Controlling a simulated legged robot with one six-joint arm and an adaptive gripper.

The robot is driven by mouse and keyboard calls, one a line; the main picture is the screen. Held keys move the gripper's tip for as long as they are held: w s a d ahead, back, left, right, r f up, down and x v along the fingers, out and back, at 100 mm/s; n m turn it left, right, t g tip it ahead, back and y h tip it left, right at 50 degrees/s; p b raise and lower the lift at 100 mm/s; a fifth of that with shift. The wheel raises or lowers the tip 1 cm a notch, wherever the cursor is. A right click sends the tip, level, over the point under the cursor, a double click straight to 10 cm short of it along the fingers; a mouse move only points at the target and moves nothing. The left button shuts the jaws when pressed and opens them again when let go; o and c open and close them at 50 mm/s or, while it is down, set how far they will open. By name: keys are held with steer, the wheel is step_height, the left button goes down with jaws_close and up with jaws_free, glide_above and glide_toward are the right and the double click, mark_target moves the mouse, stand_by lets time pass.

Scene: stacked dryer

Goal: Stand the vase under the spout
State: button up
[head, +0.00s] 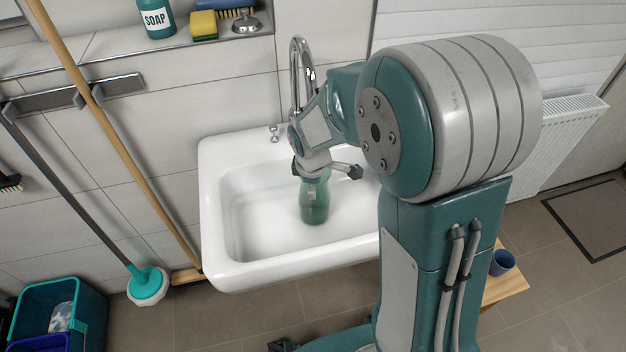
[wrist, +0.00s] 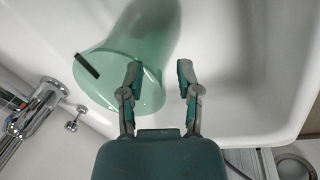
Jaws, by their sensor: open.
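The translucent green vase (head: 314,203) stands upright in the white sink basin, in front of the tap. In the wrist view the vase (wrist: 122,62) fills the upper left, its wide rim nearest the camera, with a small dark strip on it. The chrome spout (head: 299,48) arches over the back of the sink; its lower end is partly hidden by my arm. My gripper (head: 326,171) is open at the vase's top. In the wrist view, my gripper (wrist: 159,74) has its left finger overlapping the vase's rim and its right finger clear of it; contact cannot be told.
The sink (head: 229,270) has raised walls around the vase. A tap body (wrist: 32,122) shows at left in the wrist view. A wooden pole (head: 125,150) leans by the sink's left side. A blue cup (head: 502,262) stands on a wooden surface at right.

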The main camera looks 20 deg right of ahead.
jaws_close()
steer(key=shift+w, duration=0.1)
steer(key=shift+w, duration=0.8)
steer(key=shift+c, duration=0.4)
jaws_free()
steer(key=shift+o, duration=0.7)
steer(key=shift+a, duration=0.1)
steer(key=shift+r, duration=0.1)
